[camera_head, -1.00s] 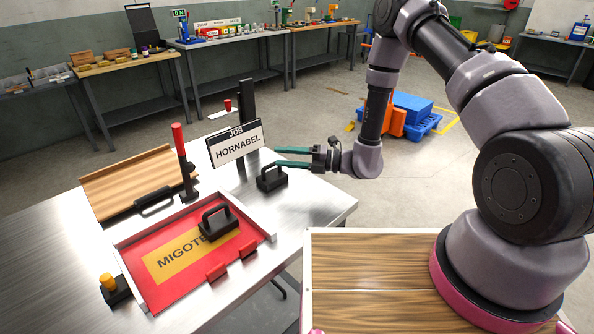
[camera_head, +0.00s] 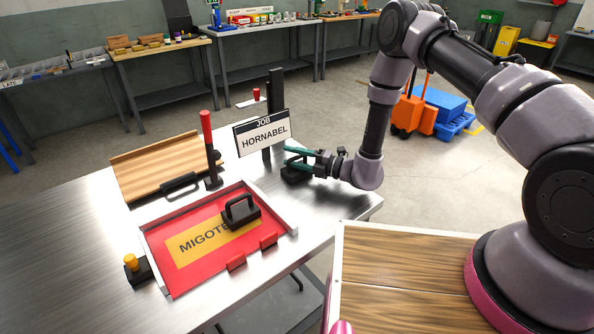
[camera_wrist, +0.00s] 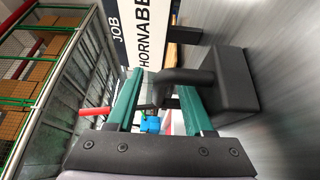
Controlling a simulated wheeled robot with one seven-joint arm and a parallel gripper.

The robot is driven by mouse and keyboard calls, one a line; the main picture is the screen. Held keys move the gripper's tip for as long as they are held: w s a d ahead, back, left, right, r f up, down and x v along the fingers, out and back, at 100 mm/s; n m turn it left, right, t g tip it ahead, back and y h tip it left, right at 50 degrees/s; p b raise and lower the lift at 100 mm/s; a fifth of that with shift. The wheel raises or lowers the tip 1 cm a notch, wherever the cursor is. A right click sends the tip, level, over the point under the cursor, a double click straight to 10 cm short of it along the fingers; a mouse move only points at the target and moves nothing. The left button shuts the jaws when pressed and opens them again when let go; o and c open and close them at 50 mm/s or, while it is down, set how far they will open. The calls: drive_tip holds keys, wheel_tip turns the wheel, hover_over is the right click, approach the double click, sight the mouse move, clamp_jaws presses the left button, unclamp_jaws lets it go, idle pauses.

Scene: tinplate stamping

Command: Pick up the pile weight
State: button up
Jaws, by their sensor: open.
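A black weight with a loop handle (camera_head: 294,176) stands on the steel table near its right edge, partly hidden behind my gripper (camera_head: 296,158). My gripper is open, with its teal fingers level with the handle of this weight. In the wrist view, the weight's block (camera_wrist: 232,80) is at the right and its handle reaches left into the space between the fingers (camera_wrist: 158,95). The fingers are not closed on it. A second black handled weight (camera_head: 240,211) lies on the sheet marked "MIGOTE" in the red tray (camera_head: 200,272).
The "HORNABEL" job sign (camera_head: 263,135) on a black post stands close behind my gripper. A red-handled lever (camera_head: 207,140), a wooden board (camera_head: 160,168) and a yellow-knobbed black piece (camera_head: 132,264) are farther left. The table's left part is bare.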

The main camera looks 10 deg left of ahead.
drive_tip(key=shift+x, duration=0.8)
clamp_jaws()
idle(0.6)
drive_tip(key=shift+r, duration=0.1)
